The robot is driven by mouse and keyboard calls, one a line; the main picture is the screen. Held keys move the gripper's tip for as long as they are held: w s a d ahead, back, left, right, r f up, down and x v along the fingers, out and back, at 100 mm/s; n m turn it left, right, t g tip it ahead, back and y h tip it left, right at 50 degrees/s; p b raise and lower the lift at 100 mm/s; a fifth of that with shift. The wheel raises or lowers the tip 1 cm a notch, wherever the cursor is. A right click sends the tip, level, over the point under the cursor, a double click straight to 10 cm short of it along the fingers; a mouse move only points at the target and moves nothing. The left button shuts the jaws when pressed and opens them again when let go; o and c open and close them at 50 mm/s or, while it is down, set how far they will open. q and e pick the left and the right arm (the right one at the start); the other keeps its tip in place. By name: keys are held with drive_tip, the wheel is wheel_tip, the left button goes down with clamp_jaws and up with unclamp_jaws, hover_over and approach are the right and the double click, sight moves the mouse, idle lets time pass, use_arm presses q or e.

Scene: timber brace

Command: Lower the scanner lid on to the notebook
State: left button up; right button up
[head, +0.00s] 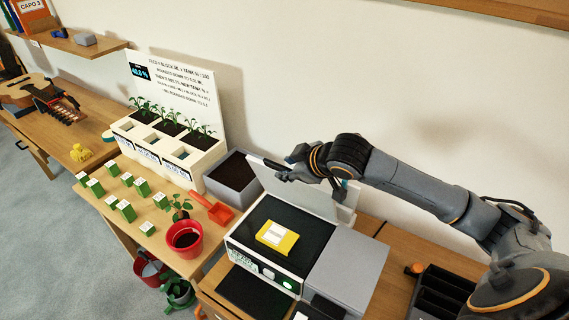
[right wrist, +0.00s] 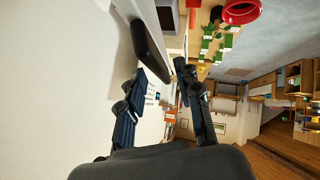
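The scanner (head: 262,262) stands on the table in the head view with its pale lid (head: 322,204) raised. The yellow notebook (head: 277,237) with a white label lies flat on the dark scanner bed (head: 300,222). My right gripper (head: 290,170) is at the lid's upper edge, and its fingers cover part of that edge. In the right wrist view the fingers (right wrist: 161,70) are apart, with a dark bar (right wrist: 149,45), apparently the lid's edge, just beyond and between the tips. I cannot tell whether they touch it. My left gripper is out of view.
A planter box (head: 175,150) with seedlings, a grey soil bin (head: 233,172), a red trowel (head: 213,208) and a red pot (head: 185,240) stand left of the scanner. A grey block (head: 347,268) adjoins its right side. The wall is close behind.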

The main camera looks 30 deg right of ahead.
drive_tip(key=shift+w+a+f, duration=0.15)
drive_tip(key=shift+w+f, duration=0.1)
drive_tip(key=shift+w, duration=0.15)
drive_tip(key=shift+w+f, duration=0.2)
drive_tip(key=shift+f, duration=0.05)
drive_tip(key=shift+w+f, duration=0.1)
drive_tip(key=shift+w, duration=0.05)
drive_tip(key=shift+f, duration=0.1)
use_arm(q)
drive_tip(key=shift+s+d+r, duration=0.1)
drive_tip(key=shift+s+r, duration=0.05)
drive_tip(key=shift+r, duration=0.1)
use_arm(e)
clamp_jaws()
